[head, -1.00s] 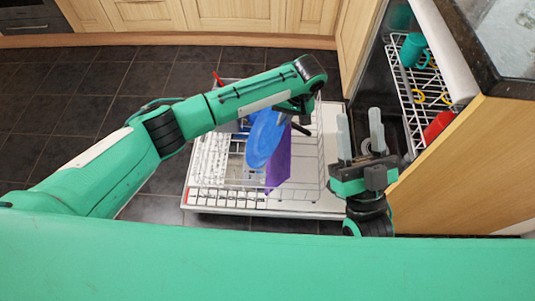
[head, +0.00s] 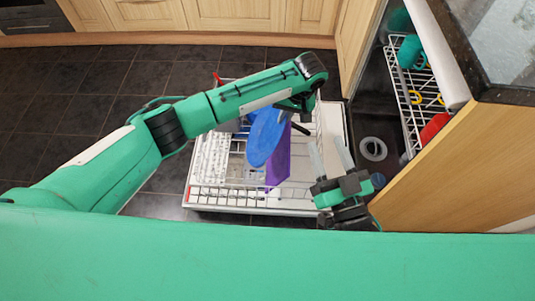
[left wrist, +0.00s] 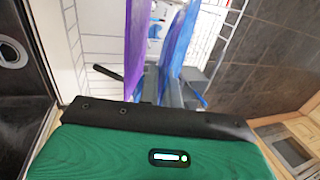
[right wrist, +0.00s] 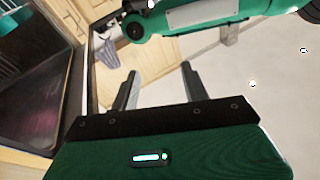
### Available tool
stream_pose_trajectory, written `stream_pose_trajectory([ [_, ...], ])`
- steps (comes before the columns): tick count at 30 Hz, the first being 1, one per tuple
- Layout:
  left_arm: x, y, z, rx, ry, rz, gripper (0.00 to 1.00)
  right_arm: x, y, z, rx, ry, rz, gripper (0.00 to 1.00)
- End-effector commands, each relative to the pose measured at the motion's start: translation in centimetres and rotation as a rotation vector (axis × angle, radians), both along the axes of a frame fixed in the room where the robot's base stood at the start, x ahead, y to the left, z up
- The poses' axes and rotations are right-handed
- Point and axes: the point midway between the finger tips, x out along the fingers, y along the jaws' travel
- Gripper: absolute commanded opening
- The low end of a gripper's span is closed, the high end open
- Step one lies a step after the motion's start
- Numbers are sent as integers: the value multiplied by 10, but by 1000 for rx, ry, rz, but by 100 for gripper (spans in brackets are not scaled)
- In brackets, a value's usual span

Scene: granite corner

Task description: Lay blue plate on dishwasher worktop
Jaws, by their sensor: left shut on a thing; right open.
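The blue plate (head: 264,140) stands on edge over the pulled-out lower dishwasher rack (head: 212,165). My left gripper (head: 292,108) is shut on it, partly hidden under my left arm. In the left wrist view the blue plate (left wrist: 180,38) stands between the fingers. A purple plate (head: 279,165) stands close beside it in the rack and also shows in the left wrist view (left wrist: 139,40). My right gripper (head: 330,158) is open and empty over the rack's right side; its spread fingers show in the right wrist view (right wrist: 160,78). The dark granite worktop (head: 467,55) is at upper right.
The upper rack (head: 403,95) at right holds a teal mug (head: 410,50), a red item (head: 434,128) and yellow-handled things. A wooden cabinet side (head: 460,165) stands at right below the worktop. Dark tiled floor (head: 90,85) is clear at left.

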Motion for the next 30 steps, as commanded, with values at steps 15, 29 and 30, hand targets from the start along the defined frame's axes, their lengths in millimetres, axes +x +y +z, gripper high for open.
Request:
stream_pose_trajectory([
  [15,0,-1,11,-1,0,0,0,-17,13,-50,-63,260,51,46],
  [29,0,-4,32,-1,0,1,0,-32,-2,-84,-208,591,63,46],
  [30,0,-4,33,-1,0,1,0,-34,-4,-87,-221,622,64,46],
])
